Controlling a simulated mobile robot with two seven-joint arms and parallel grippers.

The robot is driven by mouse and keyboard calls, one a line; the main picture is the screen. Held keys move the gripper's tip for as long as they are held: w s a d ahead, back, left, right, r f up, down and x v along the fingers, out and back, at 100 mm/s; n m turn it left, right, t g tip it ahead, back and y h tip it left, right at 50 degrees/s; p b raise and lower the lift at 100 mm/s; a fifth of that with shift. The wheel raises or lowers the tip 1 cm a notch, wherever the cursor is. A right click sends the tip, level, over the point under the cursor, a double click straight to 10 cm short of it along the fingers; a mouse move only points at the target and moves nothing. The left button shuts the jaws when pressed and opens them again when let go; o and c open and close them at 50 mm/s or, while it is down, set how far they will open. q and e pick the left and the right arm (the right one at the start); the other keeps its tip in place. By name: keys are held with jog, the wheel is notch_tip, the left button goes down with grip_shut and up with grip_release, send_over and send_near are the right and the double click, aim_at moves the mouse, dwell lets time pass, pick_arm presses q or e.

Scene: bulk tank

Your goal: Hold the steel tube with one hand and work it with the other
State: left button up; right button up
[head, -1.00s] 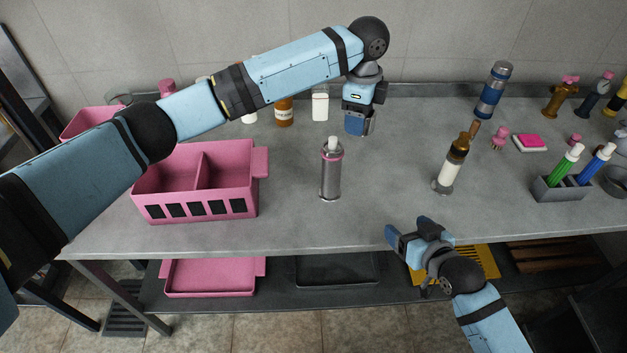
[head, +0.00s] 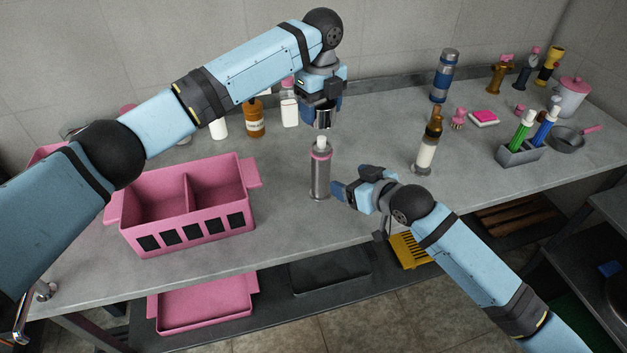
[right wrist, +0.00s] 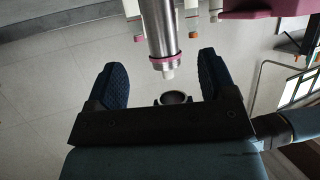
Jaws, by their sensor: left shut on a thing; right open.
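The steel tube (head: 320,176) stands upright on the grey table, with a pink ring and a white tip at its top. My left gripper (head: 322,108) is above it, shut on a steel cap (head: 323,118), which hangs apart from the tip. My right gripper (head: 352,184) is open just right of the tube, its fingers pointing at it. In the right wrist view the picture is upside down: the tube (right wrist: 160,28) shows ahead between the open fingers (right wrist: 160,88). The cap's round open end (right wrist: 174,98) shows beyond the white tip.
A pink two-part bin (head: 190,232) stands left of the tube. Bottles (head: 254,120) stand behind it. A brown-topped bottle (head: 427,150) and a pen holder (head: 520,155) stand to the right. The table front between bin and tube is clear.

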aim_at(327, 171)
pick_arm(q)
jog(key=shift+d, duration=0.1)
pick_arm(e)
jog(key=x, duration=1.2)
jog(key=c, duration=1.4)
pick_arm(q)
jog(key=shift+f, duration=2.55)
pick_arm(e)
jog(key=shift+o, duration=0.2)
pick_arm(q)
jog(key=shift+f, duration=0.85)
jog(key=shift+f, duration=0.6)
pick_arm(e)
grip_shut()
